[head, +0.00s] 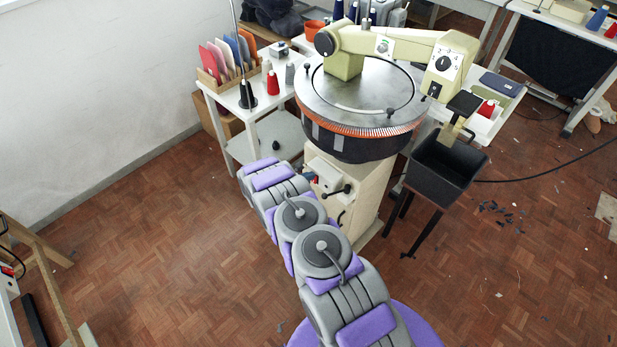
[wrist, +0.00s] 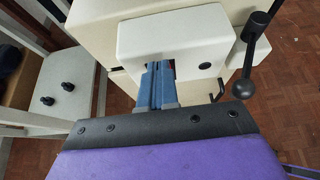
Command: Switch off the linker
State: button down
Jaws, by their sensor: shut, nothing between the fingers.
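The linker (head: 360,95) is a round machine with a grey disc top, a ring of orange-red points and a cream arm above, on a cream pedestal. A pale control box (head: 325,172) sits on the front of the pedestal. It also shows in the wrist view (wrist: 180,38), with a small dark round knob at its lower right. My gripper (wrist: 160,68) is shut and empty, its blue fingers up against the front of this box. They cover a dark recess there, where a little red shows beside the right finger. The switch itself cannot be made out clearly.
A black lever with a ball end (wrist: 245,85) stands just right of the box. A black bin (head: 450,170) on legs is right of the machine. A white side table (head: 262,112) with yarn cones stands left.

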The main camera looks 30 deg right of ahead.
jog(key=p+v, duration=0.2)
jog(key=v, duration=1.1)
jog(key=shift+a+r+p, duration=0.15)
jog(key=shift+r+p, duration=0.05)
jog(key=shift+p, duration=0.2)
